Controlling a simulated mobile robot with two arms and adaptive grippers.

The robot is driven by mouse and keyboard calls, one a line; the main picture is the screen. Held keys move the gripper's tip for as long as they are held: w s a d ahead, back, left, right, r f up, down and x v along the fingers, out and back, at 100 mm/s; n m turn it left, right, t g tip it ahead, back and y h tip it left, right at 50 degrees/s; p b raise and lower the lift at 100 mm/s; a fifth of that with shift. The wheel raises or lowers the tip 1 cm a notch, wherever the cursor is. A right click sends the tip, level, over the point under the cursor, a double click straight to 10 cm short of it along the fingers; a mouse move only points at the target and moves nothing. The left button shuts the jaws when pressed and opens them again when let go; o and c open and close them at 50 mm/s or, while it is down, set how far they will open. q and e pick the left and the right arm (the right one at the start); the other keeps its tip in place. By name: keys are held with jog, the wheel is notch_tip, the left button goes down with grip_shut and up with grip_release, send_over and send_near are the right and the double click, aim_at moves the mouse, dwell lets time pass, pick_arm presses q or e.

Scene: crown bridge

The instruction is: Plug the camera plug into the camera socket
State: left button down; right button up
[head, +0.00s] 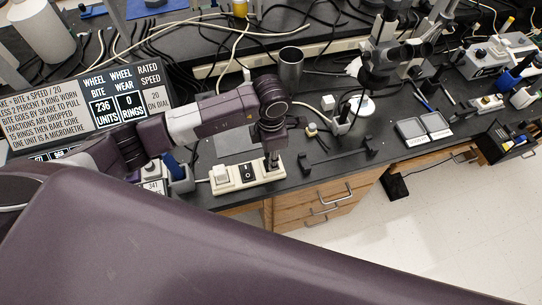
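A cream socket strip (238,184) lies near the front edge of the black bench. It carries a white block-shaped plug (220,174) at its left and a dark panel (247,171) in its middle. My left gripper (272,160) points down at the right end of the strip, over or touching it; I cannot tell which. Its fingers are small and dark, so I cannot tell if they are shut or hold a plug. No label marks the camera plug or camera socket legibly. My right gripper is not in view.
A dark metal cup (290,68) stands behind my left gripper. A small cream plug-like piece (311,129) and a black bracket (338,163) lie to its right. A microscope (388,55) stands farther back. Loose cables cross the rear bench. A sign board (90,105) stands left.

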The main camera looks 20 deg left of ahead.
pick_arm(q)
jog(key=shift+f+b, duration=0.4)
jog(key=shift+f, duration=0.1)
jog(key=c, duration=1.6)
grip_release()
jog(key=shift+r, duration=0.1)
jog(key=shift+r, duration=0.1)
notch_tip(320, 180, up, 12)
jog(key=shift+f, duration=0.1)
